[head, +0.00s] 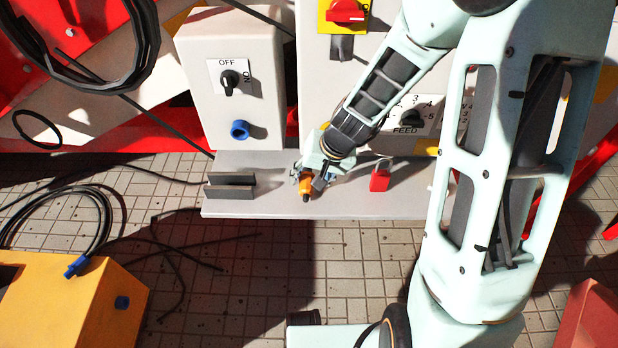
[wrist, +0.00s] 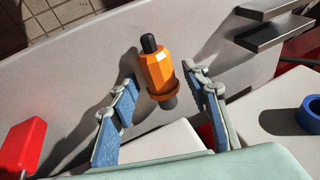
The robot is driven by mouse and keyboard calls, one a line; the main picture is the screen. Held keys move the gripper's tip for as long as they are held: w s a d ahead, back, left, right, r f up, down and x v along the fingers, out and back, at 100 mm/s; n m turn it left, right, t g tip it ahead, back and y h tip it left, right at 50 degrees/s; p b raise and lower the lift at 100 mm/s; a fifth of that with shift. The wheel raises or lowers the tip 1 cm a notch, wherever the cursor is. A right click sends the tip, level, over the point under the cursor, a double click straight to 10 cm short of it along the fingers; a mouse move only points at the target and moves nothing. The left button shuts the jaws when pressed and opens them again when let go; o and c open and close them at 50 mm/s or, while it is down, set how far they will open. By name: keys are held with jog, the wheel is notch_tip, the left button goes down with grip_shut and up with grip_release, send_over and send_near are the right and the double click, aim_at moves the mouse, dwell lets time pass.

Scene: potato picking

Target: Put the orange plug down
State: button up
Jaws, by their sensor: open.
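The orange plug (head: 306,187) is at the front of the grey shelf, just left of the middle. In the wrist view the orange plug (wrist: 157,68) has black ends and sits between and a little beyond my finger tips, with a gap on both sides. My gripper (head: 312,176) is over the shelf at the plug. In the wrist view my gripper (wrist: 160,88) is open and its fingers do not touch the plug. I cannot tell exactly how the plug rests on the shelf.
A dark slotted holder (head: 230,187) stands on the grey shelf (head: 260,208) to the left. A red block (head: 380,180) stands to the right. Behind are a switch box (head: 228,90) with a blue socket (head: 239,130) and a larger control panel. A yellow box (head: 75,305) is on the floor.

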jog(key=p+v, duration=0.3)
jog(key=v, duration=0.9)
jog(key=shift+a, duration=0.1)
